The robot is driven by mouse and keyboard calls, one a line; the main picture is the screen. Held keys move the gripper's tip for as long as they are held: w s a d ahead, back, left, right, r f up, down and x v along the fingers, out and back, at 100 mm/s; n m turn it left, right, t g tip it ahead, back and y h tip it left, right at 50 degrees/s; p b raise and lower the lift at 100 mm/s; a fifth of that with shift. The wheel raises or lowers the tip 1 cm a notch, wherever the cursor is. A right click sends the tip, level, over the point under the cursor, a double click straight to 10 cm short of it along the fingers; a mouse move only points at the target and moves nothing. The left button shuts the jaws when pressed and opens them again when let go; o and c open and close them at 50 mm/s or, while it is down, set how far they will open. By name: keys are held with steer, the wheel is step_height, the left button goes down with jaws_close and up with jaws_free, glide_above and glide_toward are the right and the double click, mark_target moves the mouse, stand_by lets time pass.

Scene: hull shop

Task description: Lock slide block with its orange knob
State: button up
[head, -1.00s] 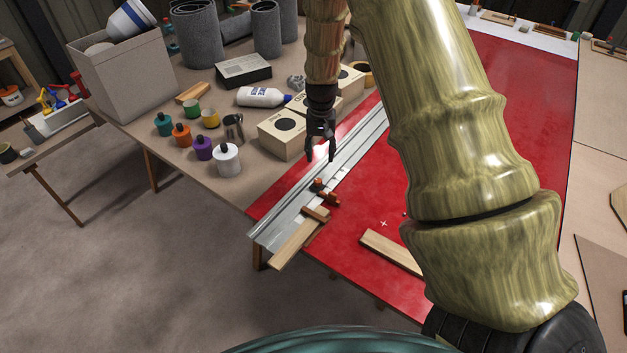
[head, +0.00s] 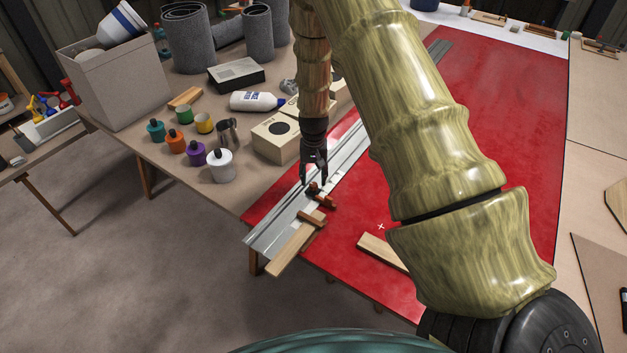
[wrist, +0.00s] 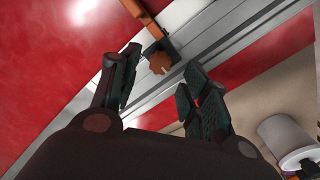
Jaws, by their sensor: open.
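The slide block (head: 325,201) is a small orange-brown and dark piece on the silver metal rail (head: 280,228). Its orange knob (head: 313,187) stands at its left end in the head view. In the wrist view the knob (wrist: 158,62) shows between and just beyond my fingertips, and the block's orange arm (wrist: 138,14) runs up to the top edge. My gripper (head: 314,183) points down over the knob, open, with a finger on either side. I cannot tell whether a finger touches the knob.
A wooden strip (head: 291,249) with an orange-brown crosspiece lies at the rail's near end. Another wooden strip (head: 378,249) lies on the red sheet (head: 490,130).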

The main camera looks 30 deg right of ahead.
mark_target(314, 184)
steer(key=shift+f+p, duration=0.4)
steer(key=shift+f, duration=1.3)
steer(key=shift+c, duration=0.3)
jaws_close()
